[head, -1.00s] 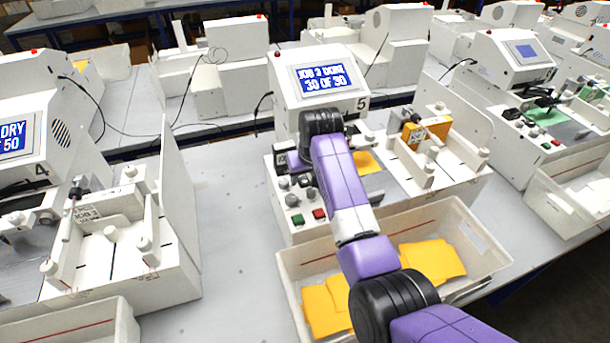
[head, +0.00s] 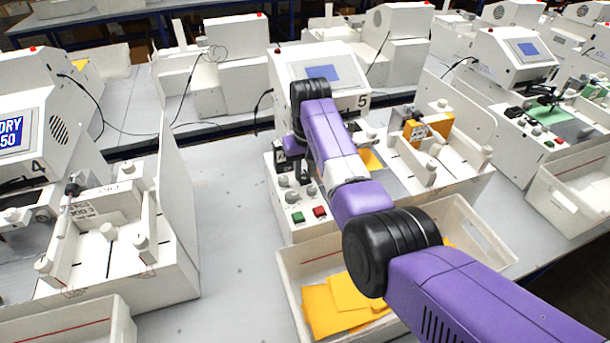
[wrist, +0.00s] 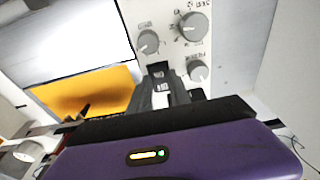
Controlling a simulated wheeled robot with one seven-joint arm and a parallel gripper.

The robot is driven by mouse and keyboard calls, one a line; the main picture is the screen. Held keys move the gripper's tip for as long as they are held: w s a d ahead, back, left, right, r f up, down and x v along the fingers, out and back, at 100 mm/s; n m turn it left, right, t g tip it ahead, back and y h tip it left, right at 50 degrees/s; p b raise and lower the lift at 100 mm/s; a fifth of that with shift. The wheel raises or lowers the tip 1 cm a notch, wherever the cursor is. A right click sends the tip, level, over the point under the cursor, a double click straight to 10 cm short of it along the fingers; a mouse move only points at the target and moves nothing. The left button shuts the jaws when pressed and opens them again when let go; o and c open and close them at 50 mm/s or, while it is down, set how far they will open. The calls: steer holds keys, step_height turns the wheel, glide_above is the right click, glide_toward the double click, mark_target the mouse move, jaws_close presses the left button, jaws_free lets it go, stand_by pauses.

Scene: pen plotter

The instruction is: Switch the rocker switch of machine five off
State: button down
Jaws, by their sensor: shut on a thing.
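Machine five (head: 283,72) is the white plotter marked 5 in the middle of the head view. Its screen (head: 323,74) is plain blue with no text. In the wrist view my dark gripper fingers (wrist: 160,82) reach down beside the grey knobs (wrist: 193,27) and are shut at the panel's edge, where the rocker switch seems to be. The switch is hidden by the fingers, so I cannot see its position.
Green (head: 298,217) and red (head: 320,211) buttons sit just in front of the knobs. A bin (head: 290,265) with yellow sheets stands before the machine. Machine four (head: 75,95) is at the left, its screen showing text. Bare table lies between them.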

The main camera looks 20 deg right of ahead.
mark_target(305, 178)
steer(key=shift+w+f+g+b, duration=0.2)
steer(key=shift+g+b, duration=0.1)
steer(key=shift+b, duration=0.35)
steer(key=shift+r, duration=0.25)
steer(key=c, duration=1.2)
jaws_free()
step_height(305, 178, up, 8)
steer(key=b, duration=0.1)
steer(key=shift+s+b, duration=0.3)
steer(key=shift+b, duration=0.05)
steer(key=shift+f, duration=0.15)
